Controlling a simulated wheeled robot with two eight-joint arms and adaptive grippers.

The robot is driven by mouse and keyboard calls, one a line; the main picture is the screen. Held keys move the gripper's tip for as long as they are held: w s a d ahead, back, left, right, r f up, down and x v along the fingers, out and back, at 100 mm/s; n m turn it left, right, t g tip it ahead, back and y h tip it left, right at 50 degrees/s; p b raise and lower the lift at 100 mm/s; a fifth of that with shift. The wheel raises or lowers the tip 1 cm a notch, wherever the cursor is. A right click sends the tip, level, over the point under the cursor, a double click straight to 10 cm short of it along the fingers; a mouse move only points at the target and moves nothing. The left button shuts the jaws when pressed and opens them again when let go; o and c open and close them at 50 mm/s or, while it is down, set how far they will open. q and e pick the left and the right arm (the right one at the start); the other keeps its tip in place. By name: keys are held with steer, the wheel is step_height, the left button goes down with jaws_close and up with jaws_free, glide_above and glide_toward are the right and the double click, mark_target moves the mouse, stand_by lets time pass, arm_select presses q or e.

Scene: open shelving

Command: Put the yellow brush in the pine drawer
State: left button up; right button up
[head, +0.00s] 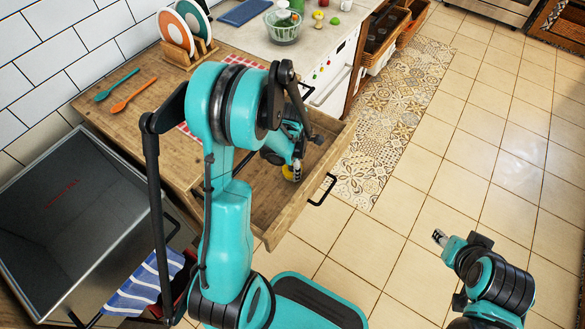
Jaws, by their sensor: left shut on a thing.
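The pine drawer (268,222) is pulled open below the wooden counter, with a black handle (322,190) on its front. My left arm reaches over it, and my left gripper (296,168) is down inside the drawer opening. It is shut on the yellow brush (288,173), of which only a small yellow part shows. The rest of the brush is hidden by the gripper and arm. I cannot tell whether the brush touches the drawer floor. My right gripper (439,236) is at the lower right, above the tiled floor and far from the drawer; its finger opening is unclear.
The wooden counter (140,118) holds a teal spoon (117,84), an orange spoon (133,93) and a rack with plates (176,31). A dark metal box-like appliance (70,215) stands at left, with a striped cloth (145,288) below. The floor at right is clear.

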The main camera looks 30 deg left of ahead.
arm_select(q)
steer(key=shift+r, duration=0.1)
steer(key=shift+f, duration=0.2)
steer(key=o, duration=1.2)
steer(key=shift+r, duration=0.1)
